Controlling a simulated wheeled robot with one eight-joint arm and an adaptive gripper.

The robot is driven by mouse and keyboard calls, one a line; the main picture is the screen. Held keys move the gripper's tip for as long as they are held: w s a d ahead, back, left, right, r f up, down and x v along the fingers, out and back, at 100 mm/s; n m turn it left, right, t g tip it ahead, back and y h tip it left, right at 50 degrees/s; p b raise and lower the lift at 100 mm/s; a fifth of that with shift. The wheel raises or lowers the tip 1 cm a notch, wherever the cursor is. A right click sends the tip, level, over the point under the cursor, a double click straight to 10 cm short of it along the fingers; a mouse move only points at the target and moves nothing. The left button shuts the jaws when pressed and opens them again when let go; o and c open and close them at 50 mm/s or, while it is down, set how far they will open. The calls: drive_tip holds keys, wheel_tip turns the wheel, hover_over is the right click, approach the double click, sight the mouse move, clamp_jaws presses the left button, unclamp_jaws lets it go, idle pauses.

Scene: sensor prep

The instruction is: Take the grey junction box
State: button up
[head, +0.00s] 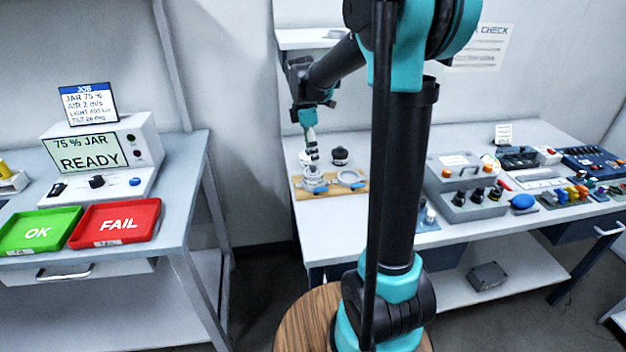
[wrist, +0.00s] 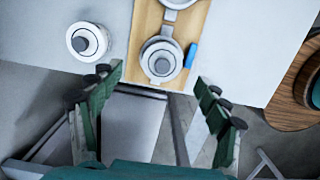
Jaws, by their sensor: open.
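The grey junction box (head: 487,276) is a low dark-grey block lying on the lower shelf of the right workbench in the head view. I cannot make it out in the wrist view. My gripper (head: 311,150) is far from it, over the left end of the bench top, above the wooden board. In the wrist view my gripper (wrist: 160,76) has its fingers spread wide with nothing between them.
The wooden board (wrist: 145,35) carries round metal fittings (wrist: 161,60). A white round piece (wrist: 87,41) stands beside it. A grey control box (head: 470,205) and several small parts fill the bench's right side. The lower shelf (head: 520,262) has free room around the junction box.

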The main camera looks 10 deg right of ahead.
sight(312, 166)
drive_tip(key=shift+s+f, duration=0.15)
drive_tip(key=shift+f, duration=1.65)
drive_tip(key=shift+s+f, duration=0.1)
drive_tip(key=shift+f, duration=1.7)
drive_tip(key=c, duration=1.2)
drive_tip(key=shift+c, duration=0.2)
drive_tip(key=shift+r, duration=0.1)
wheel_tip(312, 166, up, 20)
drive_tip(key=shift+f, duration=0.1)
drive_tip(key=shift+c, duration=0.2)
drive_tip(key=o, duration=0.5)
drive_tip(key=shift+c, duration=1.1)
